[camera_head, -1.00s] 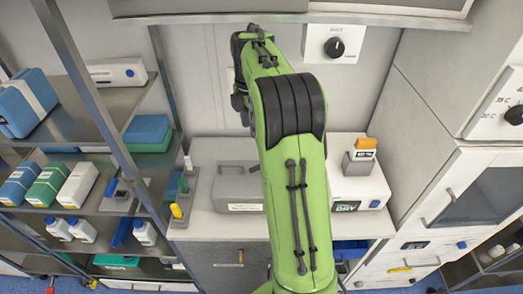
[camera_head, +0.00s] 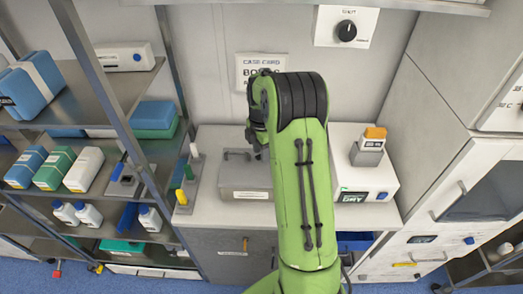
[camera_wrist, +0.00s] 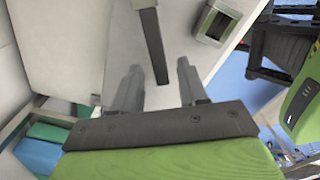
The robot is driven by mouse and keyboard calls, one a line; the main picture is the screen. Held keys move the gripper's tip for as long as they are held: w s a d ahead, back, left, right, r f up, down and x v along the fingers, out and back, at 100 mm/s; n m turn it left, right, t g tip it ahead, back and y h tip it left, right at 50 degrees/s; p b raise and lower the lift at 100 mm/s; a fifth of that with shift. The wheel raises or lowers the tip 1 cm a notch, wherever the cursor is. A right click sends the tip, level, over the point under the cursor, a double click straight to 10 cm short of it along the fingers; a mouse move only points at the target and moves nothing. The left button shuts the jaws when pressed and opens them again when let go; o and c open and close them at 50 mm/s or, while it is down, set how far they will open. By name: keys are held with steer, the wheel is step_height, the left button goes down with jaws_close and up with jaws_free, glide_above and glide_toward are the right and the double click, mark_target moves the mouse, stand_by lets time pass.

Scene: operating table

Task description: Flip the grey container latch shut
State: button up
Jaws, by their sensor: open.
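The grey container (camera_head: 240,178) stands on the white counter, left of my green arm, with a handle on top and a pale label on its front. My arm covers its right part. I cannot make out its latch in the head view. My gripper (camera_wrist: 160,88) is open in the wrist view, its two grey fingers apart and nothing visibly held. A dark bar (camera_wrist: 151,45) shows ahead between the fingers, against a pale surface; I cannot tell what it belongs to.
A white device (camera_head: 362,190) with a grey block and orange-topped piece stands right of my arm. A rack with coloured handles (camera_head: 188,180) stands left of the container. Metal shelves (camera_head: 112,105) fill the left side; a cabinet (camera_head: 440,130) bounds the right.

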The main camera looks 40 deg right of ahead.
jaws_close()
steer(key=shift+r, duration=0.1)
steer(key=shift+w+d+m+p, duration=0.2)
steer(key=shift+w+m+p, duration=0.45)
steer(key=shift+m, duration=0.65)
steer(key=shift+w, duration=0.15)
jaws_free()
